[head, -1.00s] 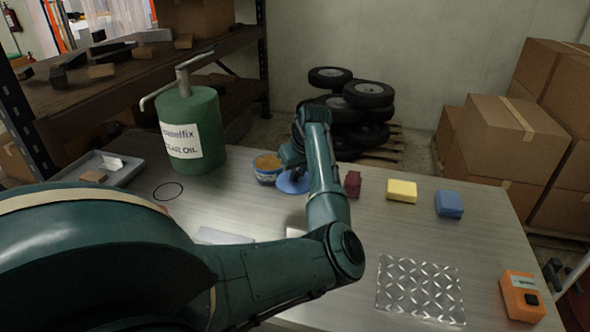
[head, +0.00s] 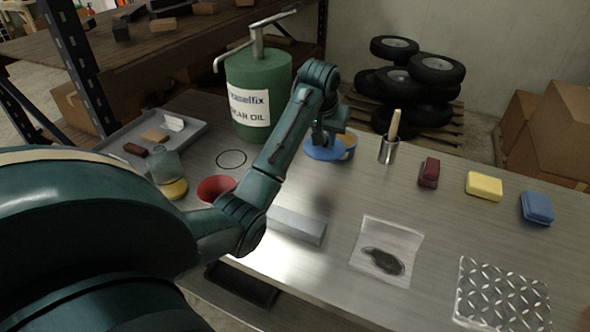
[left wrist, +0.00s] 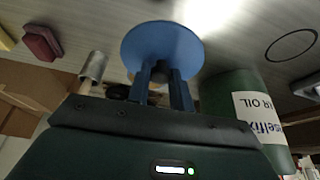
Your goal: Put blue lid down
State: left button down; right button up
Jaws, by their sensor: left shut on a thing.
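The blue lid (head: 318,153) is a flat disc held low over the metal bench, in front and to the left of an open blue tin (head: 350,147) that it partly hides. My left gripper (head: 324,136) is above the lid and shut on it. In the left wrist view the lid (left wrist: 160,42) shows its broad face beyond the two dark fingers (left wrist: 161,82). I cannot tell whether the lid touches the bench. My right gripper is not in view.
A green oil drum (head: 258,88) stands behind left, with a black ring (head: 231,151) in front. A metal cup (head: 388,150) with a brush stands right of the tin. A red bowl (head: 208,188) and a grey block (head: 297,222) lie nearer.

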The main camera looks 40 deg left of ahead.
pick_arm(q)
jog(key=shift+s+d+f+m, duration=0.1)
jog(key=shift+s+f+m, duration=0.2)
jog(key=shift+s+f, duration=0.05)
notch_tip(320, 180, down, 7)
jog(key=shift+s+d+r, duration=0.1)
jog(key=shift+s+r, duration=0.05)
jog(key=shift+f+p, duration=0.4)
jog(key=shift+f, duration=1.35)
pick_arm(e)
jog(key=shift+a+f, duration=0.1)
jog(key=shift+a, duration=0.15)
pick_arm(q)
jog(key=shift+f, duration=0.2)
jog(key=c, duration=1.2)
grip_release()
jog(key=shift+c, duration=0.2)
